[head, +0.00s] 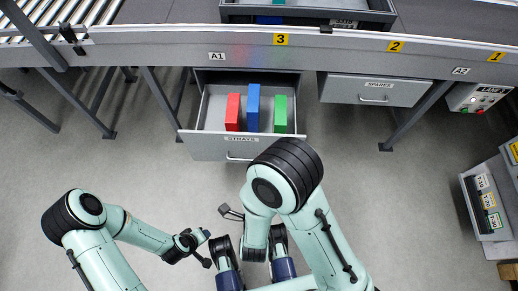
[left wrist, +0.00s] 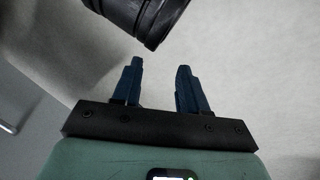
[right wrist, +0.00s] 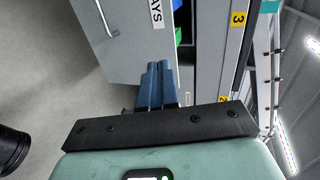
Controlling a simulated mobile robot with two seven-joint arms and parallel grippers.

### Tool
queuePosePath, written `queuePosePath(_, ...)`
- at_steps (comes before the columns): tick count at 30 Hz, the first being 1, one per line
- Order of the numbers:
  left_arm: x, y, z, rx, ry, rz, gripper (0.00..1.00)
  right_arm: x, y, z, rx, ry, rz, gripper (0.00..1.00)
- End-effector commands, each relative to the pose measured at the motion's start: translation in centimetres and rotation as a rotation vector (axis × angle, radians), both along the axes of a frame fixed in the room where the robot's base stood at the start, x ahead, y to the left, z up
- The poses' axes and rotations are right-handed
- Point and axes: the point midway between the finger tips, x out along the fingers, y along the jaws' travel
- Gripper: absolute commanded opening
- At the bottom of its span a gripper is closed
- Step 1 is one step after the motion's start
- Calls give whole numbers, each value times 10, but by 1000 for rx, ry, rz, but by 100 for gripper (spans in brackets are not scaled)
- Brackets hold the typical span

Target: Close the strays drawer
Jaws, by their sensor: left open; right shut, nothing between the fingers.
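The strays drawer (head: 222,147) is pulled out below the conveyor frame, its grey front labelled STRAYS. It holds a red block (head: 233,112), a blue block (head: 253,107) and a green block (head: 280,113). My right arm covers its front right corner in the head view and hides the right gripper there. In the right wrist view my right gripper (right wrist: 158,66) is shut and empty, its fingertips close to the label end of the drawer front (right wrist: 128,45); I cannot tell whether they touch. My left gripper (left wrist: 159,65) is open and empty, well short of the drawer.
A shut spares drawer (head: 372,90) is to the right under the conveyor frame. Frame legs (head: 172,105) stand beside the strays drawer. A grey container with labelled parts (head: 485,205) is at the far right. The floor left of the drawer is clear.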

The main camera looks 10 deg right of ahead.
Motion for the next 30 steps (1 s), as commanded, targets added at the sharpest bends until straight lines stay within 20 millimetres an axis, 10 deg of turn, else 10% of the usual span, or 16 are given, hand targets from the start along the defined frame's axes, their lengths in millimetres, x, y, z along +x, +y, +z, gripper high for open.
queuePosePath(30,-29,17,-56,17,113,26,43,130,-36,-25,15,-27,-8,0)
